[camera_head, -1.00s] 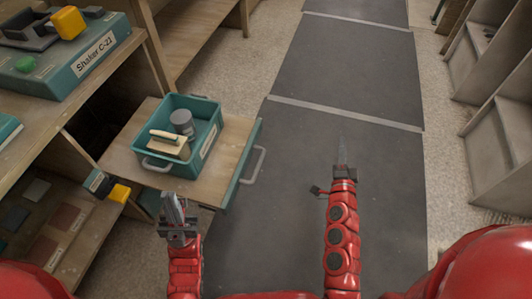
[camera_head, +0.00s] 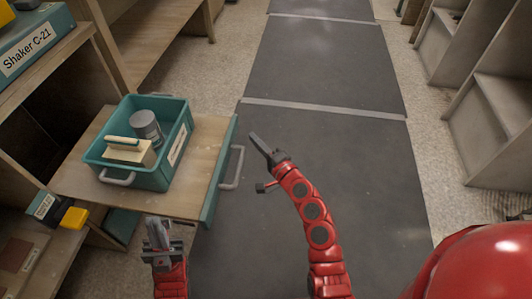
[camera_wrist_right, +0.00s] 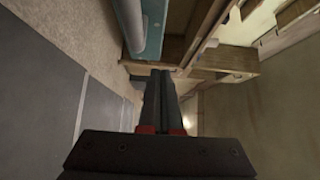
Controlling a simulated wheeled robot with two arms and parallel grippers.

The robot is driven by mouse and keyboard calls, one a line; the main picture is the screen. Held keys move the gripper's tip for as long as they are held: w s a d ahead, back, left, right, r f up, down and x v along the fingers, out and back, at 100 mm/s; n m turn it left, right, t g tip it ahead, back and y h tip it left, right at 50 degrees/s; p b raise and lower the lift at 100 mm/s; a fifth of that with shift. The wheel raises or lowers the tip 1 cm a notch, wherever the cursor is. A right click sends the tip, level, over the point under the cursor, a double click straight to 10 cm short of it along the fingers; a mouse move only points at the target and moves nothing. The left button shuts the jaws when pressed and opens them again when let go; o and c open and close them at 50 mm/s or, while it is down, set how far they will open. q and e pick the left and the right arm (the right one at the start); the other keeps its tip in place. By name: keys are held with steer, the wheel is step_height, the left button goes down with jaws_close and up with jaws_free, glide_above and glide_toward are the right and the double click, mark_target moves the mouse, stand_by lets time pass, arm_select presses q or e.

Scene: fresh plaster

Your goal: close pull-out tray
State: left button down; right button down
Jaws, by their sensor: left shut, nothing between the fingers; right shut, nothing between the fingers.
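The pull-out tray (camera_head: 195,180) is a wooden board with a teal front edge and a grey bar handle (camera_head: 233,167). It sticks out from the shelf unit at the left in the head view. A teal bin (camera_head: 167,175) sits on it, holding a grey can and a wooden-handled float. My right gripper (camera_head: 259,143) is shut and empty, just right of the handle and apart from it, pointing up-left. In the right wrist view its closed fingers (camera_wrist_right: 158,98) are near a teal panel (camera_wrist_right: 154,32). My left gripper (camera_head: 157,232) is shut and empty, in front of the tray's near edge.
The shelf unit (camera_head: 75,62) at the left bears a box labelled Shaker C-21 (camera_head: 32,48). A small yellow-and-teal item (camera_head: 72,217) is near the tray's near-left corner. The dark floor mat (camera_head: 330,80) is clear; grey shelves (camera_head: 505,120) stand at the right.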

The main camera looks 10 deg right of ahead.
mark_target(233, 129)
steer(key=a, duration=0.1)
steer(key=w+a, duration=0.2)
steer(key=a, duration=0.1)
steer(key=shift+a, duration=0.1)
steer(key=shift+w+a, duration=0.1)
